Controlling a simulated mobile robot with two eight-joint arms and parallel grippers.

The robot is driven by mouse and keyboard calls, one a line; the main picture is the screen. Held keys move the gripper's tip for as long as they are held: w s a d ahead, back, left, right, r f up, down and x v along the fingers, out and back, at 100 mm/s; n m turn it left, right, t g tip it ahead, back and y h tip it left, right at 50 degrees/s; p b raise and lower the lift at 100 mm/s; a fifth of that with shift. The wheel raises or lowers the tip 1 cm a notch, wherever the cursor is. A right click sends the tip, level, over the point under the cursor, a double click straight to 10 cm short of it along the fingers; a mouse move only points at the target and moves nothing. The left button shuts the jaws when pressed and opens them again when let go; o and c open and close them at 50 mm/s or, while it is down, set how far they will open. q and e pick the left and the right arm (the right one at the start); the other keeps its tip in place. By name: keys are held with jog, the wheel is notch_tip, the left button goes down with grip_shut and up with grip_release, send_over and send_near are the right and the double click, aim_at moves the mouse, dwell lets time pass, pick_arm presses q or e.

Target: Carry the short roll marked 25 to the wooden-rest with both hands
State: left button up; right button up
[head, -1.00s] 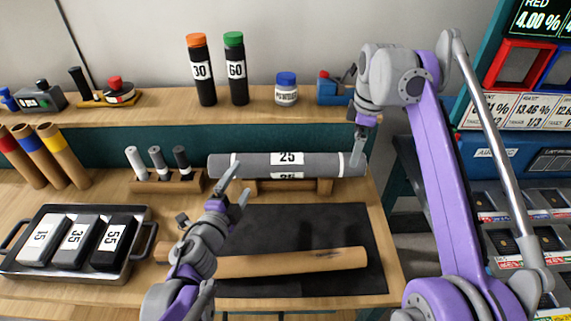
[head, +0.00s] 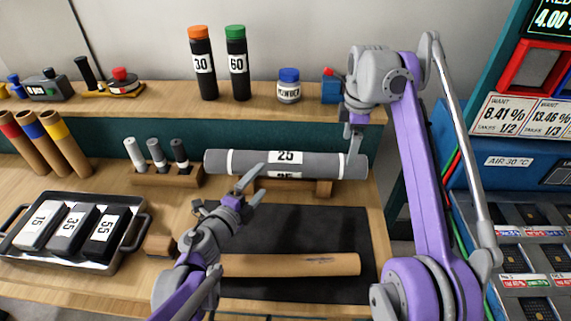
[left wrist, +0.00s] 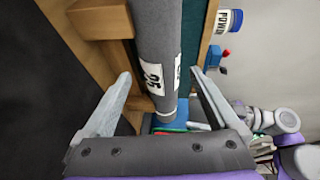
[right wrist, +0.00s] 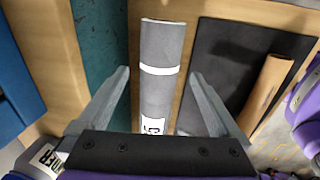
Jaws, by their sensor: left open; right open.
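The grey roll marked 25 (head: 240,163) lies level across the wooden-rest (head: 320,188), with both its ends sticking out past it; I cannot tell whether they touch. My left gripper (head: 251,181) is open in front of the roll, left of its label. In the left wrist view the roll (left wrist: 158,35) shows between the spread fingers (left wrist: 165,95). My right gripper (head: 355,142) is open at the roll's right end. In the right wrist view the roll (right wrist: 160,50) runs between its open fingers (right wrist: 158,85). Neither gripper is closed on it.
A dark mat (head: 330,225) with a brown roll (head: 300,264) lies in front. A tray (head: 120,255) of marked blocks stands at left. Small rolls (head: 157,154) stand left of the roll. A shelf (head: 260,112) with bottles runs behind. A blue machine (head: 500,165) is at right.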

aim_at(275, 164)
pick_arm(q)
jog(key=x, duration=0.9)
jog(key=shift+w+d, duration=0.15)
jog(key=shift+w, duration=0.15)
pick_arm(e)
jog(key=f, duration=0.6)
jog(key=w+f, duration=0.1)
jog(key=f, duration=0.2)
jog(key=shift+w+f, duration=0.1)
jog(key=shift+f, duration=0.2)
pick_arm(q)
grip_shut()
pick_arm(e)
grip_shut()
